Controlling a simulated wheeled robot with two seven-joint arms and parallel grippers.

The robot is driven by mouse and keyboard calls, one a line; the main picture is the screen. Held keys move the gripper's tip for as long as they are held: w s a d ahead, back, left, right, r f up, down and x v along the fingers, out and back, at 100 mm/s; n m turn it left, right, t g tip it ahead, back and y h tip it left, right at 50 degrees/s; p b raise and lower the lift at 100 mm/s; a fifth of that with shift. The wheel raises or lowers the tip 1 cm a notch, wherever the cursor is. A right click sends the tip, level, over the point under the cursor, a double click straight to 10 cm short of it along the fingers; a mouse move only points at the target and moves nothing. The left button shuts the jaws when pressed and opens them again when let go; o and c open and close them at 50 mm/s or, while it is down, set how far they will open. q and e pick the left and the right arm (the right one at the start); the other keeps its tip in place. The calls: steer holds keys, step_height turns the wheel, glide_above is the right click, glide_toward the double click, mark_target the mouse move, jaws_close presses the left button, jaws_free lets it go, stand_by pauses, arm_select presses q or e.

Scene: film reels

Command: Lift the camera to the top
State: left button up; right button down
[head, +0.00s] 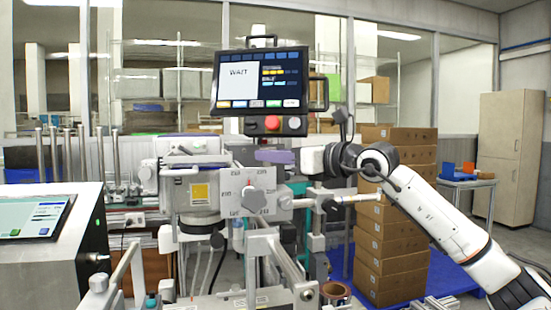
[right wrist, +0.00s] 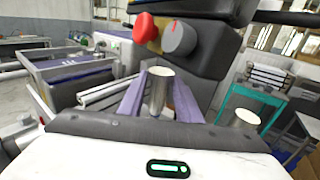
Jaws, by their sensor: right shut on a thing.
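My right gripper (head: 275,157) reaches in from the right with its purple fingers level, below the control screen and above a grey block with a dial (head: 254,194). In the right wrist view its purple fingers (right wrist: 158,98) are closed around a bright metal cylinder (right wrist: 160,88), which stands upright between them. In the head view this cylinder is hidden. A grey machine unit with a yellow label (head: 199,192) is left of the dial block. I cannot tell which part is the camera. My left gripper is not in view.
The control screen (head: 262,80) reads WAIT, with a red button (head: 272,123) just above my right gripper. Stacked brown boxes (head: 392,250) stand behind my right arm. A slanted console (head: 50,240) is at left.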

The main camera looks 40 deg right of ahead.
steer(key=r, duration=0.2)
steer(key=shift+s+d+r, duration=0.1)
steer(key=shift+d+r, duration=0.1)
steer(key=shift+r, duration=0.15)
steer(key=c, duration=1.5)
jaws_free()
steer(key=shift+c, duration=0.2)
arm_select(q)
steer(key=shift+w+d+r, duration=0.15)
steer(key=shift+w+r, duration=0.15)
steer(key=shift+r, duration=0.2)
arm_select(e)
steer(key=shift+a+f, duration=0.1)
steer(key=shift+f, duration=0.05)
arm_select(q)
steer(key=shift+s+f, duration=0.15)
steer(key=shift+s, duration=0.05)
arm_select(e)
steer(key=shift+f, duration=0.15)
steer(key=shift+s+f+b, duration=0.15)
steer(key=shift+s+b, duration=0.05)
steer(key=shift+b, duration=0.1)
arm_select(q)
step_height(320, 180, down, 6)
steer(key=b, duration=0.9)
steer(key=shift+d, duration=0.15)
arm_select(e)
steer(key=s, duration=0.9)
steer(key=shift+s+d+r, duration=0.25)
steer(key=shift+s+d, duration=0.15)
